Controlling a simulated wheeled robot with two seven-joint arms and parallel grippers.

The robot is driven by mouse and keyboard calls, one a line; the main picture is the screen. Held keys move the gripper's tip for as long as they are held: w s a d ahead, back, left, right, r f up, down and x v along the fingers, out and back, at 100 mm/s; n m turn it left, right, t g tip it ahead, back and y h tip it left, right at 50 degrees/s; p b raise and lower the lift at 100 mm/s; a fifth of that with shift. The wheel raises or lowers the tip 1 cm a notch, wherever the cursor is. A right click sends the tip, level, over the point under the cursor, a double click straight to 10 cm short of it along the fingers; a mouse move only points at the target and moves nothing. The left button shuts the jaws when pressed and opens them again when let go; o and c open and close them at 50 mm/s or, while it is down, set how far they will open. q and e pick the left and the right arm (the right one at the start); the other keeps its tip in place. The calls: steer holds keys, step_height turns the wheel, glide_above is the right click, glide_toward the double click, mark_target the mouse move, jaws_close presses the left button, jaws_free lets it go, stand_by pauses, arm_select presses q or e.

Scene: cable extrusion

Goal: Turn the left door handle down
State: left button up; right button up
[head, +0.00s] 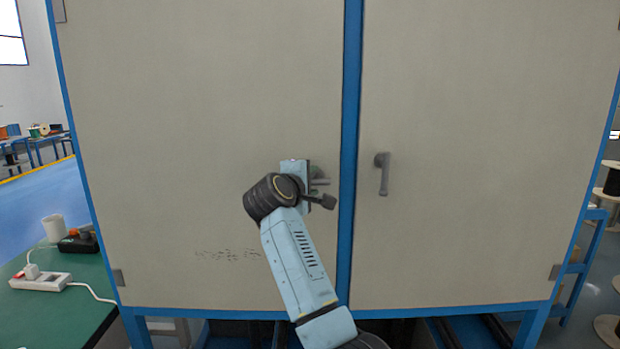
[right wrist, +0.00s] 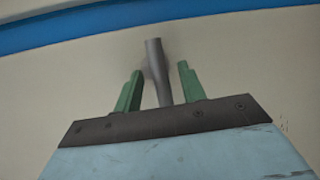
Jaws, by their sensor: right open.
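The cabinet's left door (head: 180,120) is shut, and its grey handle (head: 320,171) is mostly hidden behind my right gripper (head: 324,192). The right wrist view shows this handle's lever (right wrist: 158,72) as a dark grey bar between the two green fingers of my right gripper (right wrist: 161,78). The fingers are open, with a visible gap on the side of the right-hand finger; the left-hand finger is close to the lever, and I cannot tell whether they touch. My left gripper is not in view.
The right door (head: 480,120) is shut, with its handle (head: 383,174) hanging down. A blue post (head: 350,130) separates the doors. A green table (head: 50,310) at the lower left holds a white power strip (head: 40,280) and a cup. A shelf with spools stands at the right.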

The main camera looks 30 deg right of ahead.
jaws_close()
stand_by(0.3)
